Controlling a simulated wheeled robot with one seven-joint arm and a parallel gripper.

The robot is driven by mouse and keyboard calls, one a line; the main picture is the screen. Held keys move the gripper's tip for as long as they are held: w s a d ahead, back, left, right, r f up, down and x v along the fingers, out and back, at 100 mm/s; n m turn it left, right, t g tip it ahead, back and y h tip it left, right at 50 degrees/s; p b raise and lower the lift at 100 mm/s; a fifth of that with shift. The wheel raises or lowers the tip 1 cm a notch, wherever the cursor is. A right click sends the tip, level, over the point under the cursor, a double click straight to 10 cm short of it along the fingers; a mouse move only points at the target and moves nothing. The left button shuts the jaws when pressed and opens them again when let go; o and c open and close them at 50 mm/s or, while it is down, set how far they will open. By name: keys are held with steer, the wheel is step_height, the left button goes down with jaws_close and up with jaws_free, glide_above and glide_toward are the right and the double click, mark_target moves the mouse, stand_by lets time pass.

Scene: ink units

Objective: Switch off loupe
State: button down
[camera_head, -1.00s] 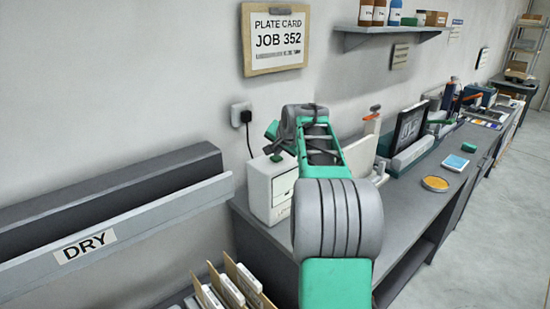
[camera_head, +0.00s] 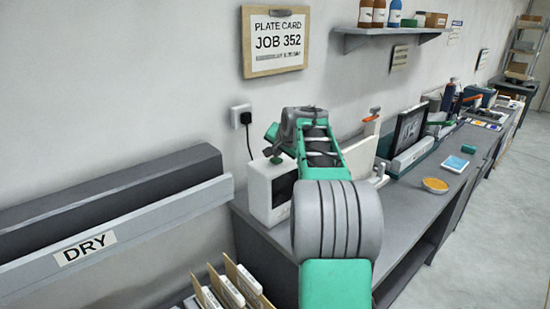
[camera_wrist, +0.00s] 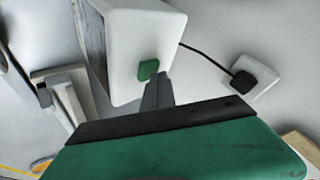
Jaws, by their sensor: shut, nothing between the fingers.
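The loupe is a white box (camera_head: 259,192) at the near left end of the grey bench, partly hidden behind my arm in the head view. Its front screen (camera_head: 284,188) is dark. A green button (camera_wrist: 148,69) sits on the loupe's white top (camera_wrist: 150,30), as the wrist view shows. My gripper (camera_wrist: 157,82) is shut and empty, with its fingertips right beside the button. I cannot tell whether they touch it. In the head view the fingertips are hard to make out.
A black plug sits in a wall socket (camera_head: 240,116), and its cord runs down behind the loupe. A dark-screened device (camera_head: 409,128), a dish of orange stuff (camera_head: 435,185) and a blue block (camera_head: 455,163) stand further along the bench. A DRY rack (camera_head: 120,230) is at left.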

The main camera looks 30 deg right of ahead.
mark_target(277, 160)
step_height(277, 160, up, 6)
steer(key=p, duration=0.5)
steer(key=shift+r, duration=0.1)
steer(key=s+a+f+n+g+y, duration=0.1)
steer(key=s+a+n, duration=0.3)
steer(key=a, duration=0.6)
steer(key=s+a+f+n+g+y, duration=0.1)
steer(key=s+a, duration=0.5)
steer(key=a, duration=0.4)
steer(key=s+a+f+n+g, duration=0.1)
steer(key=s+a+f+n, duration=0.2)
steer(key=s+a, duration=0.3)
steer(key=s+a+f+n+g, duration=0.1)
steer(key=s+a+f+n, duration=0.2)
steer(key=s, duration=1)
steer(key=a+f, duration=0.3)
steer(key=shift+s+a+f+n+y, duration=0.15)
steer(key=shift+s+f+n+y, duration=0.15)
steer(key=shift+s+n, duration=0.1)
